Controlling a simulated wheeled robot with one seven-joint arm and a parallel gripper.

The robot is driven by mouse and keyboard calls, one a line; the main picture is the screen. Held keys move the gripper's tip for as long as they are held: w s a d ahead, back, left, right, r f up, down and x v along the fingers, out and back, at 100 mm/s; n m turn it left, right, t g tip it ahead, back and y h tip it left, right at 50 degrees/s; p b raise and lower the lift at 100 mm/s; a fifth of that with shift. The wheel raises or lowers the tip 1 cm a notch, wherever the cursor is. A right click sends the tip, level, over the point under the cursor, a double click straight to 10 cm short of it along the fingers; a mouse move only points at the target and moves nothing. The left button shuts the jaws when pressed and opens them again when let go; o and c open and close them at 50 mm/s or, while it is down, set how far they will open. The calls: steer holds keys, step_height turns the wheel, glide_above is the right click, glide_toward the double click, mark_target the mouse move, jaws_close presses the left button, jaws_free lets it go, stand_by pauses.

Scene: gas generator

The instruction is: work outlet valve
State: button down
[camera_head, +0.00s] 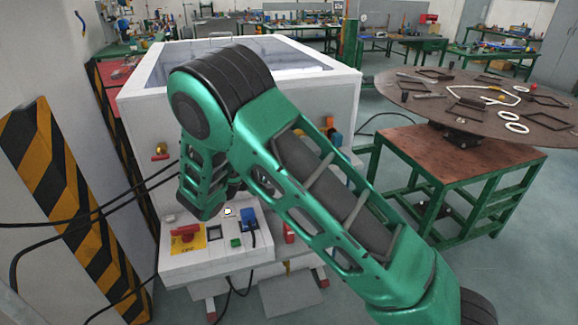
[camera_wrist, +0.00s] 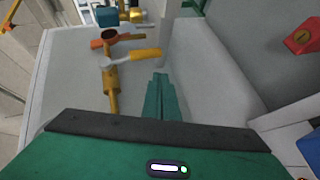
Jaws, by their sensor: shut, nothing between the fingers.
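In the wrist view, a brass valve (camera_wrist: 111,88) with a yellow lever (camera_wrist: 145,54) sits on the pale machine panel. Behind it is another fitting with an orange-red lever (camera_wrist: 104,37). The picture does not label which is the outlet valve. My gripper (camera_wrist: 160,82) shows its green fingers together and empty, to the right of the brass valve and apart from it. In the head view, my arm hides the gripper and much of the white machine's (camera_head: 240,45) front. A small orange-yellow part (camera_head: 334,138) shows just right of my arm.
The machine's control panel (camera_head: 200,262) has a red switch (camera_head: 185,232) and a blue plug (camera_head: 248,217). A round metal table (camera_head: 455,100) stands at right. A striped post (camera_head: 65,210) stands at left. In the wrist view, a red part (camera_wrist: 302,38) is at upper right.

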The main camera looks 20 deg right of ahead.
steer(key=s+a, duration=0.5)
steer(key=a, duration=0.5)
steer(key=s+d+r+m+g+y, duration=0.25)
steer(key=s+d, duration=0.25)
steer(key=d, duration=0.4)
steer(key=s+d+r+m+g+y, duration=0.1)
steer(key=s+d+m+g, duration=0.15)
steer(key=s+d, duration=0.4)
steer(key=s+d+r+m+g+y, duration=0.2)
steer(key=s+d+g, duration=0.15)
steer(key=d, duration=0.65)
steer(key=s+r+m+y, duration=0.1)
steer(key=s+m+y, duration=0.1)
steer(key=s, duration=1)
steer(key=s+r+m+y, duration=0.1)
steer(key=s+y, duration=0.3)
steer(key=s, duration=0.8)
steer(key=shift+s+d+r+m, duration=0.3)
steer(key=shift+s+r+m, duration=0.1)
steer(key=shift+r, duration=0.2)
steer(key=shift+w+y, duration=0.1)
steer(key=shift+y, duration=0.15)
steer(key=shift+w+d+f, duration=0.1)
steer(key=shift+w+f, duration=0.15)
steer(key=shift+w, duration=0.35)
